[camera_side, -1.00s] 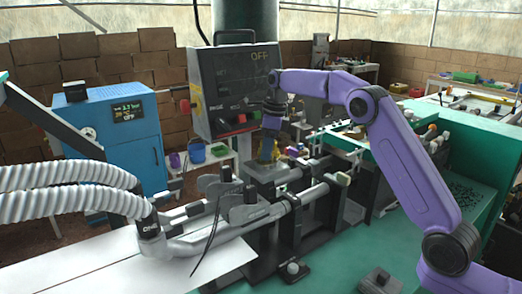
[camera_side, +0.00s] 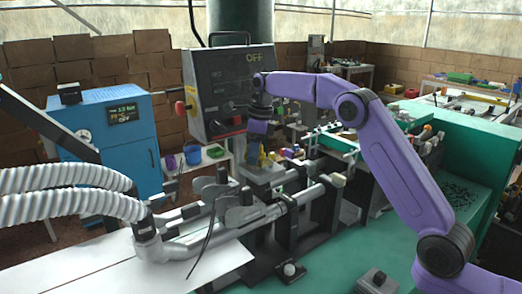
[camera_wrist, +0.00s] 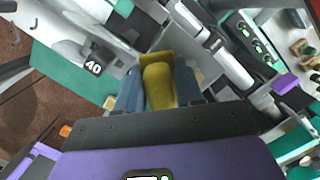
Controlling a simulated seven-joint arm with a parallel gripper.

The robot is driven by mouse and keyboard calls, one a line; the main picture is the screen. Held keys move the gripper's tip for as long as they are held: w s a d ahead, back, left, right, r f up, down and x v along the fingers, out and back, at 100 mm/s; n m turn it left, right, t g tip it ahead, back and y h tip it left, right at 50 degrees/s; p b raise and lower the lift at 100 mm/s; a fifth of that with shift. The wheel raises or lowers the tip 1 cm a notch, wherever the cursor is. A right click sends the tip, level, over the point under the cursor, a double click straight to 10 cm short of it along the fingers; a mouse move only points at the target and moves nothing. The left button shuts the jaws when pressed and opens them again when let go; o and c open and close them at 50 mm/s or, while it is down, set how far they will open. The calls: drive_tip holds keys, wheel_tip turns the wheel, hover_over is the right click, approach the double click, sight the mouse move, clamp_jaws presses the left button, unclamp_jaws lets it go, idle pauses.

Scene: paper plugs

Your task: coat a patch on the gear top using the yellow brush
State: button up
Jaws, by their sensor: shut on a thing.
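My gripper (camera_side: 253,159) hangs pointing down over the grey metal fixture (camera_side: 262,176) in the middle of the side view. In the wrist view my gripper (camera_wrist: 158,90) has its two blue-grey fingers shut on the yellow brush (camera_wrist: 159,84), one finger on each side. The brush points away from the hand, with its wider yellow end over the grey fixture. In the side view the brush is small and mostly hidden by the fingers. I cannot make out the gear clearly, nor tell whether the brush touches anything.
Grey clamp rods (camera_side: 290,203) and black brackets stand around the fixture. A control box (camera_side: 230,90) reading OFF is close behind my gripper. White ribbed hoses (camera_side: 65,190) lie at left, a blue cabinet (camera_side: 125,150) behind them. The green table (camera_side: 335,265) is mostly clear in front.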

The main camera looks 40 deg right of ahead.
drive_tip(key=shift+a+r, duration=0.1)
drive_tip(key=shift+a, duration=0.35)
wheel_tip(320, 180, up, 5)
drive_tip(key=shift+d+r, duration=0.1)
drive_tip(key=shift+r, duration=0.05)
drive_tip(key=shift+w+r, duration=0.15)
drive_tip(key=shift+r, duration=1.15)
drive_tip(key=shift+s, duration=0.2)
